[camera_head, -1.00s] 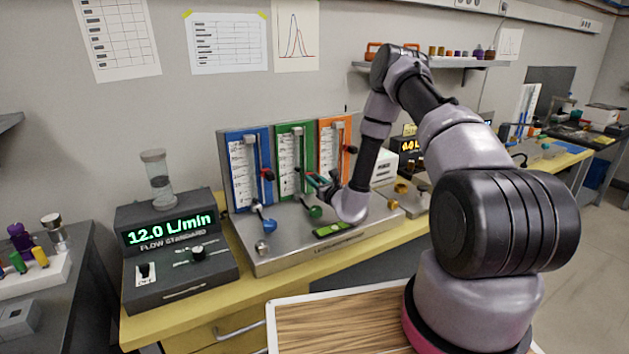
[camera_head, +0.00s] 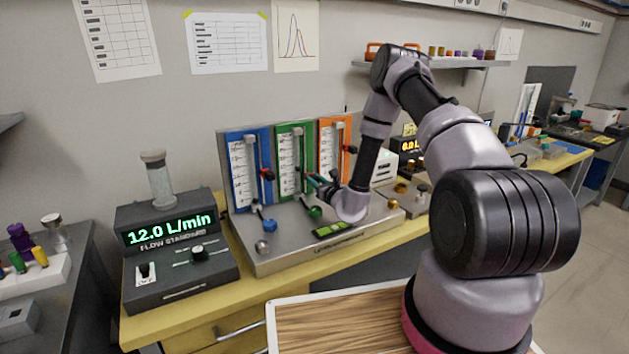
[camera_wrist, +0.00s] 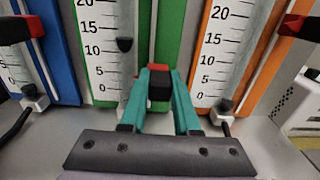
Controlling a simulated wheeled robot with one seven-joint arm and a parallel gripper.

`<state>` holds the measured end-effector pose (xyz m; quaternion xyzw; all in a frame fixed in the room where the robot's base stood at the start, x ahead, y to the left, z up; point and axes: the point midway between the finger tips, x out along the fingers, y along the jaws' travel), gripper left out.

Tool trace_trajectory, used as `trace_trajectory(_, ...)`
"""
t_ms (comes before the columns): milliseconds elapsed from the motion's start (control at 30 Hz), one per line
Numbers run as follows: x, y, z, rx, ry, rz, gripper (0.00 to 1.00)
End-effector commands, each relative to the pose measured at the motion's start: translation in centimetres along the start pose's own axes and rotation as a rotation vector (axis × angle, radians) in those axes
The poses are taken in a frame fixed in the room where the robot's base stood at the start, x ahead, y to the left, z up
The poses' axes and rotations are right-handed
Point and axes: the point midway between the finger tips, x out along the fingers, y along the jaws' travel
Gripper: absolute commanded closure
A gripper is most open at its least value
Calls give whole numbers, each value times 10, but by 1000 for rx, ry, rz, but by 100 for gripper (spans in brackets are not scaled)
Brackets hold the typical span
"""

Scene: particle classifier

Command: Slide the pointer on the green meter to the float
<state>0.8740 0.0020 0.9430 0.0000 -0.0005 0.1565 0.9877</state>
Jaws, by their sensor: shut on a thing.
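The green meter (camera_head: 285,150) stands between the blue and orange meters on a metal panel. In the wrist view its green board (camera_wrist: 172,40) carries a white scale (camera_wrist: 103,55) with a clear tube beside it. My gripper (camera_wrist: 160,85) is shut on the pointer (camera_wrist: 159,80), a small red-topped black block on the rail right of the tube. In the picture the pointer appears lower than the float. In the head view my gripper (camera_head: 322,181) is small and partly hidden.
The blue meter (camera_head: 238,165) and orange meter (camera_head: 327,150) flank it closely, with red-and-black pointers of their own. Blue and green knobs stand on the panel base. A flow standard box (camera_head: 175,240) reading 12.0 L/min is at the left.

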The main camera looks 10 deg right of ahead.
Motion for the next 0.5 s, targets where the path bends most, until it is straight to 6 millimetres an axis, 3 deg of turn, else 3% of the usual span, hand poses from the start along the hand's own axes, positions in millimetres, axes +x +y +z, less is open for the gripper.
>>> trace_trajectory(300,0,-1,38,-1,-1,-1,100)
trace_trajectory(500,-1,0,42,0,2,0,100)
